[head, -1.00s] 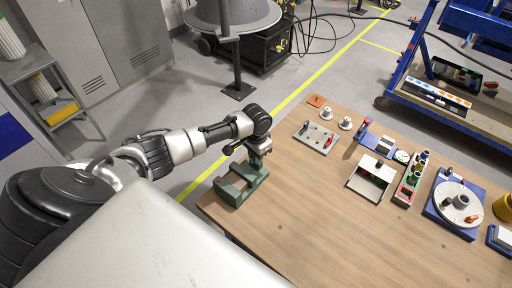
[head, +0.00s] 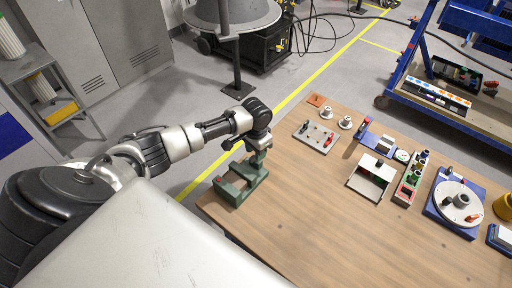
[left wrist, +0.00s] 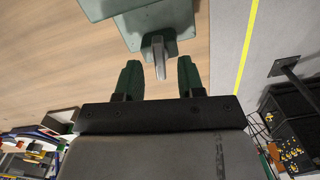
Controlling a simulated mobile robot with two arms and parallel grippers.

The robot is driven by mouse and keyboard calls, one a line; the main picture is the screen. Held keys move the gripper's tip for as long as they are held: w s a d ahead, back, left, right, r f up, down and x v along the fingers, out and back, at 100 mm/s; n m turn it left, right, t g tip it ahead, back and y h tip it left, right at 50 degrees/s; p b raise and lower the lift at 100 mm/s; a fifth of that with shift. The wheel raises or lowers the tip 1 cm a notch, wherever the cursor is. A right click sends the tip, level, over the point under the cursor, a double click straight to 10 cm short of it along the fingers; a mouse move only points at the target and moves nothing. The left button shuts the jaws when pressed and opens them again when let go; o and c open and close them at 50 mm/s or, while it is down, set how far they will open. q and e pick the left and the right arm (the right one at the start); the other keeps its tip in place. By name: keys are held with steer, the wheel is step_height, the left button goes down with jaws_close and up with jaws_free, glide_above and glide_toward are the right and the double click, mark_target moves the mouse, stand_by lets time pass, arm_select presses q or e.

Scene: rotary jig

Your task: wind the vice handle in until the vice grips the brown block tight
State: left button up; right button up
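The green vice (head: 240,186) stands at the left edge of the wooden table in the head view. Its body also shows at the top of the left wrist view (left wrist: 150,18). A grey metal handle (left wrist: 158,52) sticks out from the vice towards my left gripper. My left gripper (left wrist: 159,72) is open, with one green finger on each side of the handle's line. The handle's tip lies between the fingertips, with a gap on both sides. In the head view, my left gripper (head: 258,147) is over the vice's far end. I cannot make out the brown block. My right gripper is out of view.
A grey peg plate (head: 316,136), a white open box (head: 371,178), a narrow tray of parts (head: 410,180) and a blue-based round turntable (head: 458,203) stand to the right. The table's front middle is clear. A blue cart (head: 440,100) stands behind.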

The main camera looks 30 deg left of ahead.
arm_select(q)
step_height(320, 180, up, 9)
steer(key=b, duration=0.1)
steer(key=shift+b, duration=0.3)
stand_by(0.4)
